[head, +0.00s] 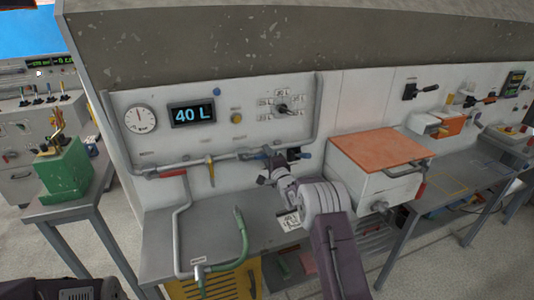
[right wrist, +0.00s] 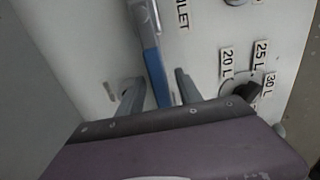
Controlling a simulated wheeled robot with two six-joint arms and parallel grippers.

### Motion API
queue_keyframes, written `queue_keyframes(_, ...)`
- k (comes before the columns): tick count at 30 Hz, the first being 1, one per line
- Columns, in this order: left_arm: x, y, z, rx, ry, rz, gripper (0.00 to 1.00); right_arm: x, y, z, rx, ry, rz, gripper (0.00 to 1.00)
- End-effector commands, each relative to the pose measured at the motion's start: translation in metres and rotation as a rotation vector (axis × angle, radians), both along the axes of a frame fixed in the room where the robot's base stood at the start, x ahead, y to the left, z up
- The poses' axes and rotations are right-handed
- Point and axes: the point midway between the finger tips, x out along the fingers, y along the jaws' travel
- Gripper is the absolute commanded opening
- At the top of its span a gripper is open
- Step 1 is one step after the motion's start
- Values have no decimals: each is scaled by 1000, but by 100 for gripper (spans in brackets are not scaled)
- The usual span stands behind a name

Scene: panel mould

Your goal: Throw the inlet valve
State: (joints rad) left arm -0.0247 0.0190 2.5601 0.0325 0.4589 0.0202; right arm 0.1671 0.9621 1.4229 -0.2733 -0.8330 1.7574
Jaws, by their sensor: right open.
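A blue lever handle (right wrist: 157,75) rises between the two fingers of my right gripper (right wrist: 160,80) in the right wrist view. The fingers are apart, one on each side of it, and contact cannot be told. A label ending in "LET" (right wrist: 182,14) is beside the handle. In the head view the right gripper (head: 280,158) is at the panel's lower pipe, and the blue handle (head: 304,155) shows just to its right, partly hidden. My left gripper is not in view.
A selector dial (head: 283,108) with volume labels is above the gripper; its black knob (right wrist: 246,92) is close to the right finger. A display (head: 192,115) reads 40 L. An orange-lidded box (head: 380,150) stands right of my arm.

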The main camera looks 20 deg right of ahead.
Motion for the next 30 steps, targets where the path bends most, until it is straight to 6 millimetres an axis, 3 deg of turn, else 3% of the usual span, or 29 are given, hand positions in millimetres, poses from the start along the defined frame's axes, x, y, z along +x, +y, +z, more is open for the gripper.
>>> queue_keyframes(8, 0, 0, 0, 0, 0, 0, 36, 2, 0, 0, 0, 0, 0, 42)
queue_keyframes(13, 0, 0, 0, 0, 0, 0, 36, 2, 0, 0, 0, 0, 0, 0)
queue_keyframes(30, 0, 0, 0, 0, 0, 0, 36, 2, 0, 0, 0, 0, 1, 0)
